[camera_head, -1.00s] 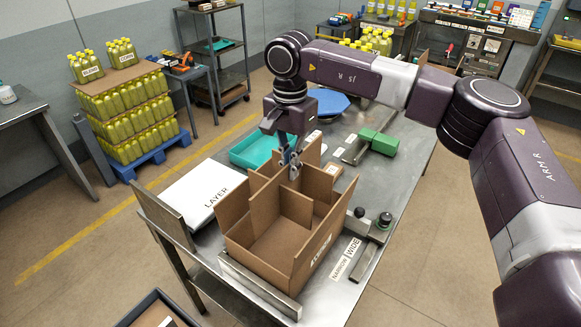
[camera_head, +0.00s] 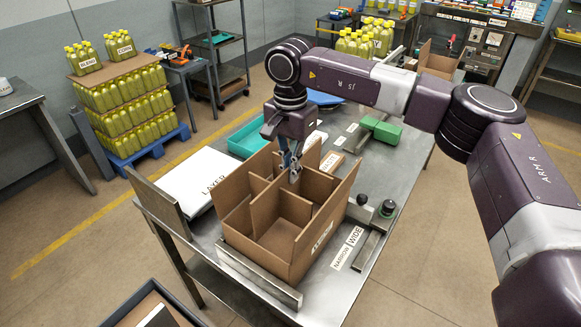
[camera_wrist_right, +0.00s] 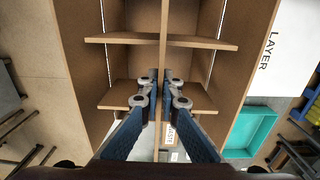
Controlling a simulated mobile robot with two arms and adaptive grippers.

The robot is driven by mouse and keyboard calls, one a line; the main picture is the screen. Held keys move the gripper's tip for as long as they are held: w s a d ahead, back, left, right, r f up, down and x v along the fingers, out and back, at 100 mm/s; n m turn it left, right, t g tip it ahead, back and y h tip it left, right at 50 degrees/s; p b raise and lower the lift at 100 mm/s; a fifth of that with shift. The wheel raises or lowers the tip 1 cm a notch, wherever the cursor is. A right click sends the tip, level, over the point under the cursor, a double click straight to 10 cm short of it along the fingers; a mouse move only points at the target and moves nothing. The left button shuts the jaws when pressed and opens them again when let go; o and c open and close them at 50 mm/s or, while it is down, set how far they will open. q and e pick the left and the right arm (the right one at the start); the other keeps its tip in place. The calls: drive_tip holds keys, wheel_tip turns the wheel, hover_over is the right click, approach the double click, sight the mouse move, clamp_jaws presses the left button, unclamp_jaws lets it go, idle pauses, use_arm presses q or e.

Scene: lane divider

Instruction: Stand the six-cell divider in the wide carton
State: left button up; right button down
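The wide carton (camera_head: 252,254) stands open on the metal table, its flaps up. The brown six-cell divider (camera_head: 264,193) stands upright inside it, its top edges near the carton's rim. My right gripper (camera_head: 293,174) points down over the far part of the divider. In the right wrist view, its fingers (camera_wrist_right: 160,88) lie on either side of the divider's long middle panel (camera_wrist_right: 164,22) and appear closed on it. The cross panels (camera_wrist_right: 205,43) run between the carton's side walls (camera_wrist_right: 245,62). The divider's bottom edges are hidden. My left gripper is not in view.
A white LAYER sheet stack (camera_head: 196,182) lies left of the carton, a teal tray (camera_head: 243,143) behind it. A metal rail (camera_head: 258,279) borders the carton's front.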

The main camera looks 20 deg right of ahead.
drive_tip(key=shift+f+b, duration=3.9)
drive_tip(key=shift+f, duration=2.25)
drive_tip(key=shift+f+b, duration=0.5)
drive_tip(key=shift+f, duration=0.15)
drive_tip(key=c, duration=2.1)
unclamp_jaws()
drive_tip(key=shift+r, duration=0.1)
wheel_tip(320, 180, up, 12)
